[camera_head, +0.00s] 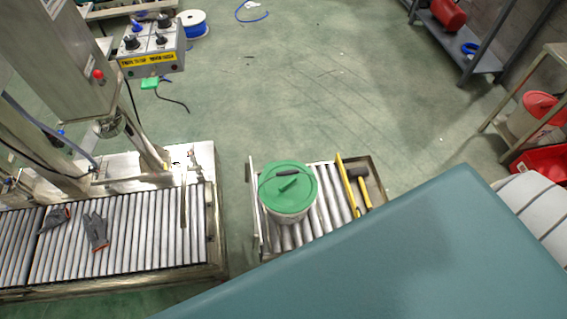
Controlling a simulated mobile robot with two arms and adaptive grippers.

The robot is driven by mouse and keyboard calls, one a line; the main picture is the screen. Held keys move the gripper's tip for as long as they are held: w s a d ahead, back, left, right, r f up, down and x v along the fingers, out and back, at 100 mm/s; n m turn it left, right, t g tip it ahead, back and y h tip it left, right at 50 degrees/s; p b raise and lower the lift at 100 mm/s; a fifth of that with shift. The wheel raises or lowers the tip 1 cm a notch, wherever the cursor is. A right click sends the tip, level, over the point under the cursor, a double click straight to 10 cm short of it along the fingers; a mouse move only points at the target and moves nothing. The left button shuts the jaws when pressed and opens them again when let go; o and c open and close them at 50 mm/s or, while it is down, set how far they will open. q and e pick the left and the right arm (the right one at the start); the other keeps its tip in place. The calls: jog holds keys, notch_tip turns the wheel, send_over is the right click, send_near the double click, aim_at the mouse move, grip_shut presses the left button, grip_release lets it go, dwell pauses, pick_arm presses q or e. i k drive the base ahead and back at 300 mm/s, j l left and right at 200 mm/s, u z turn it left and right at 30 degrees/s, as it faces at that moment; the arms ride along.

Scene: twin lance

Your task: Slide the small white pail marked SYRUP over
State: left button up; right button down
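A small whitish pail (289,214) with a green lid (272,194) stands upright on a short roller stand (328,196). A dark grip lies across the lid. No SYRUP marking is readable from this angle. Neither of my grippers is in view. A teal part of my own body fills the lower right and covers the front right of the stand.
A longer roller conveyor (150,230) with grey gloves (96,231) on it lies left, across a floor gap. A yellow rail (347,185) and hammer (362,186) flank the pail's right. A control box (152,50) hangs upper left. The floor behind is mostly clear.

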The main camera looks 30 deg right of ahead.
aim_at(285, 219)
jog(key=z, duration=0.9)
